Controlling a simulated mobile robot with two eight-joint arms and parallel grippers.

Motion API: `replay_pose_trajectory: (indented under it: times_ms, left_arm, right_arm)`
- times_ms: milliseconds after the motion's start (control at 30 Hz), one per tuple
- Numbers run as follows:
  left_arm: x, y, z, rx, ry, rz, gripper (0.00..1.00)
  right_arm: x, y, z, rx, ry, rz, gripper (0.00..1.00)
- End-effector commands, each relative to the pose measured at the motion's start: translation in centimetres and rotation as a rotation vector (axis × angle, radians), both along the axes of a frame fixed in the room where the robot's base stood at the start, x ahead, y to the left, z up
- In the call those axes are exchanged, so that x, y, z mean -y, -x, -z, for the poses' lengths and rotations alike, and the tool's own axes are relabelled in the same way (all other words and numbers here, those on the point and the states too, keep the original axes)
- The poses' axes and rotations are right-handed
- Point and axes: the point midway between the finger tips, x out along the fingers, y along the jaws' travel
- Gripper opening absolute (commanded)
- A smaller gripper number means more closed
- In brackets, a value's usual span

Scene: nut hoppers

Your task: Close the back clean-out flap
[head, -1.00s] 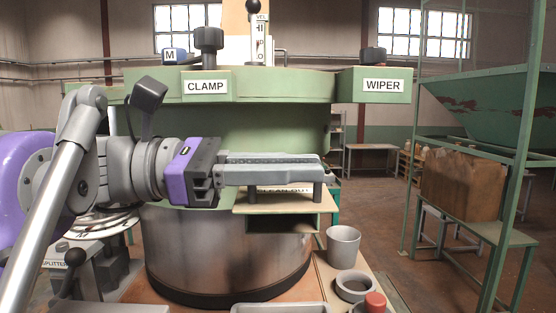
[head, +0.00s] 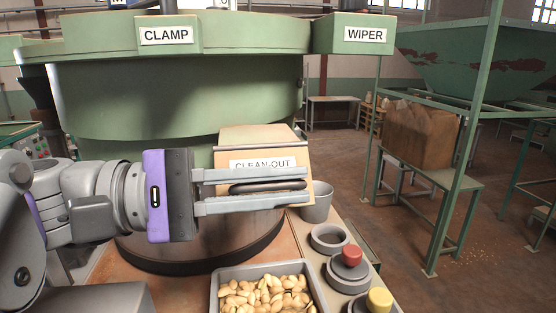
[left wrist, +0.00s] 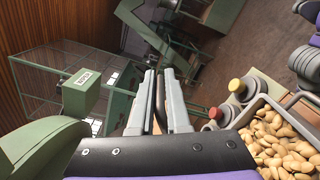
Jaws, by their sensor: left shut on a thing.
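The beige clean-out flap (head: 296,160) has a white CLEAN-OUT label and a dark bar handle (head: 268,187). It stands tilted on the front of the green drum machine (head: 180,95), its labelled face toward me. My left gripper (head: 306,186) reaches in from the left with its two grey fingers above and below the handle, shut on it. The fingers cover the lower part of the flap, so I cannot tell whether its lower edge is flush. The left wrist view shows the fingers (left wrist: 159,75) with the dark handle between them.
A grey tray of nuts (head: 216,290) stands below the gripper. A grey cup (head: 318,206), a ring (head: 328,238), a red knob (head: 352,256) and a yellow knob (head: 380,299) are at the right. Open floor lies beyond the bench.

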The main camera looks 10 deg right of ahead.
Motion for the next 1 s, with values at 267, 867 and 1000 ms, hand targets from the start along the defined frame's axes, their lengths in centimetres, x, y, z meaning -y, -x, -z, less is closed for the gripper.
replay_pose_trajectory:
  times_ms: [267,867,1000]
  left_arm:
    - [0.0,-0.7,1.5,0.26,0.002,-0.003,0.0]
    - [0.0,-2.2,3.2,0.616,0.002,-0.003,0.0]
    - [0.0,-2.3,3.3,0.641,0.003,-0.003,0.0]
  right_arm:
    - [0.0,-0.4,-0.5,0.007,0.0,0.0,0.0]
    - [0.0,-0.4,-0.5,0.007,0.0,0.0,0.0]
    - [0.0,-0.4,-0.5,0.007,0.0,0.0,0.0]
